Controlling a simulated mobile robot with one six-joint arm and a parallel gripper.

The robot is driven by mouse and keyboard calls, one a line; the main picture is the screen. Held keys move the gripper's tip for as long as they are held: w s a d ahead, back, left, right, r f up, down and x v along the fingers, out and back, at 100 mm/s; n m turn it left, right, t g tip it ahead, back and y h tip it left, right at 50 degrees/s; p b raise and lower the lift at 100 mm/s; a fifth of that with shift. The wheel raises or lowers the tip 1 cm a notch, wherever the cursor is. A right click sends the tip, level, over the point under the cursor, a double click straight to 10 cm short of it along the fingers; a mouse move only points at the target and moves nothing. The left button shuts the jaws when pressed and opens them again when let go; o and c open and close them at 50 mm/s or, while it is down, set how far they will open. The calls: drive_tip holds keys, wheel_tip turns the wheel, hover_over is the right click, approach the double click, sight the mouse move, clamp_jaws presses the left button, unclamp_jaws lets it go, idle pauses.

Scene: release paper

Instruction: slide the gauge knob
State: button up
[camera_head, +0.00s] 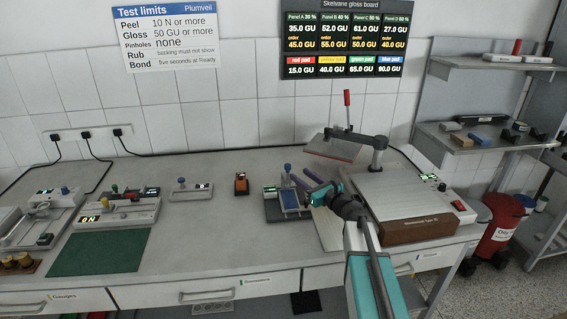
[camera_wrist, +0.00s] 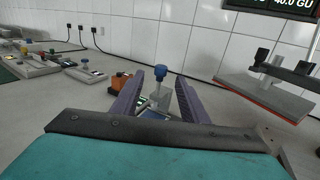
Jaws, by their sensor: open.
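A blue-topped knob (camera_head: 288,168) stands on a small grey gauge device (camera_head: 270,191) with a lit green display, at the middle of the bench. In the wrist view the blue knob (camera_wrist: 161,70) on its pale post appears between my two purple fingers, farther ahead. My gripper (camera_head: 304,180) is open and comes in from the right, just beside the device. In the wrist view my gripper (camera_wrist: 160,78) holds nothing. I cannot tell whether a finger touches the knob. The lower part of the device is hidden by my gripper in the wrist view.
An orange block-like device (camera_head: 241,184) and a flat gauge with a blue knob (camera_head: 191,190) stand to the left. A large grey machine (camera_head: 400,197) with a raised arm and red-tipped lever (camera_head: 347,98) stands right. A green mat (camera_head: 100,252) lies front left.

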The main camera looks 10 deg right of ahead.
drive_tip(key=shift+w+d, duration=0.1)
drive_tip(key=shift+p+x, duration=2.35)
drive_tip(key=shift+x, duration=4.45)
drive_tip(key=shift+d, duration=0.1)
clamp_jaws()
